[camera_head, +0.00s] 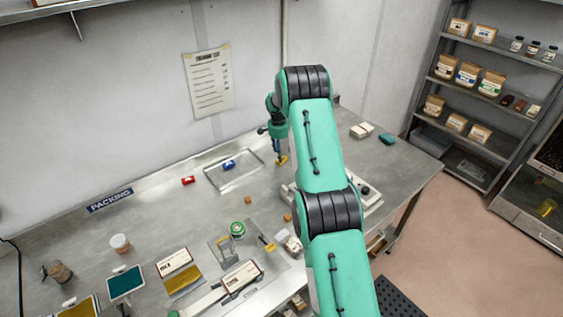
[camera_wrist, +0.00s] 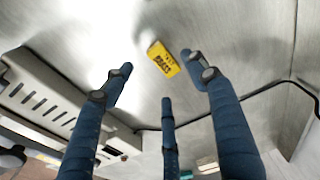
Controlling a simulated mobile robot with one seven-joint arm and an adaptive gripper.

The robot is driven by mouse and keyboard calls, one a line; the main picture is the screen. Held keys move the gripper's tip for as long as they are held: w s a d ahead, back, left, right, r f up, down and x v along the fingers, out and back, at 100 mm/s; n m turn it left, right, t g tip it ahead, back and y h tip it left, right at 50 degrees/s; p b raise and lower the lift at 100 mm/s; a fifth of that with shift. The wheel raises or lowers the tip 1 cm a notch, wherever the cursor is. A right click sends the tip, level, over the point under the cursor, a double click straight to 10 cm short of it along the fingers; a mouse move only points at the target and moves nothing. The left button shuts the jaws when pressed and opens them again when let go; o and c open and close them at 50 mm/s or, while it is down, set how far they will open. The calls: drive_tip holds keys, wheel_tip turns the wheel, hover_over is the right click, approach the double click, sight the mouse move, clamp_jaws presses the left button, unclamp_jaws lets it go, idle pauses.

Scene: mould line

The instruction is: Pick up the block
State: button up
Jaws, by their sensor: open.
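A yellow block (camera_wrist: 163,59) with dark lettering lies on the metal bench in the wrist view. It also shows in the head view as a small yellow piece (camera_head: 282,160) just below my gripper (camera_head: 279,151), right of the shallow tray. In the wrist view my gripper (camera_wrist: 160,76) has its blue fingers spread open and empty. The block shows beyond and between the fingertips, with bare metal around it and no visible contact.
The clear-walled tray (camera_head: 209,178) stands left of my gripper. A pale slotted unit (camera_wrist: 45,95) is at left in the wrist view, and a dark cable (camera_wrist: 255,95) runs at right. A green object (camera_head: 387,139) lies at the bench's right end. Bare bench surrounds the yellow block.

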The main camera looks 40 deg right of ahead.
sight(283, 159)
drive_tip(key=shift+w+d+f, duration=0.1)
drive_tip(key=shift+d+f, duration=0.05)
drive_tip(key=shift+f, duration=1.1)
drive_tip(key=shift+w+d+f, duration=0.1)
drive_tip(key=shift+d+f, duration=0.05)
drive_tip(key=shift+f, duration=1.05)
drive_tip(key=c, duration=1.2)
